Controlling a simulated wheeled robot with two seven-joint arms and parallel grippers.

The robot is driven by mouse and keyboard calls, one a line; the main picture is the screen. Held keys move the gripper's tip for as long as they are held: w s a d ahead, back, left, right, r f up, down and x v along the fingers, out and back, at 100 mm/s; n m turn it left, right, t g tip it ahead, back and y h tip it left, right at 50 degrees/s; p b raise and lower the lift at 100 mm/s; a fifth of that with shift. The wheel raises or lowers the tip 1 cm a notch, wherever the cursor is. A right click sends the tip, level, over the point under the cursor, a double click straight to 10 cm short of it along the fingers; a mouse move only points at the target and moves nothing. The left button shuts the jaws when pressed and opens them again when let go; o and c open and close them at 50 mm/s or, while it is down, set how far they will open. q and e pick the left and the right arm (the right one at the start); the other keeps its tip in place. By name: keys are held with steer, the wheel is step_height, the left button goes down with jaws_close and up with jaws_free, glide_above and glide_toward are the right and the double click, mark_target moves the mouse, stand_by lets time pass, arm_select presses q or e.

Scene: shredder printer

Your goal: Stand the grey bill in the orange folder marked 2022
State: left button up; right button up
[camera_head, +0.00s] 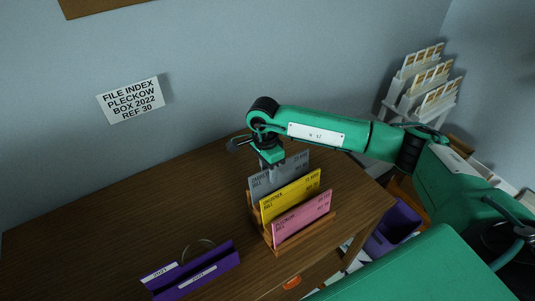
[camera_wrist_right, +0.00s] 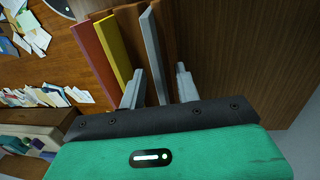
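The grey bill (camera_head: 291,170) stands in the back slot of a small wooden rack (camera_head: 272,243); it also shows in the right wrist view (camera_wrist_right: 154,55). My right gripper (camera_head: 269,168) is over the bill's top left part. In the right wrist view my right gripper's fingers (camera_wrist_right: 158,88) are on either side of the grey bill, with gaps visible, so it is open around it. I see no orange folder marked 2022. My left gripper is out of view.
A yellow bill (camera_head: 290,196) and a pink bill (camera_head: 302,218) stand in front of the grey one. A small orange object (camera_head: 291,283) is at the desk front. A purple bin (camera_head: 392,228) is right of the desk (camera_head: 100,225). The desk's left is clear.

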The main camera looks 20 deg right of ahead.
steer(key=shift+s+f, duration=0.1)
steer(key=shift+f, duration=0.6)
jaws_close()
steer(key=shift+r+p, duration=0.45)
steer(key=shift+r, duration=0.55)
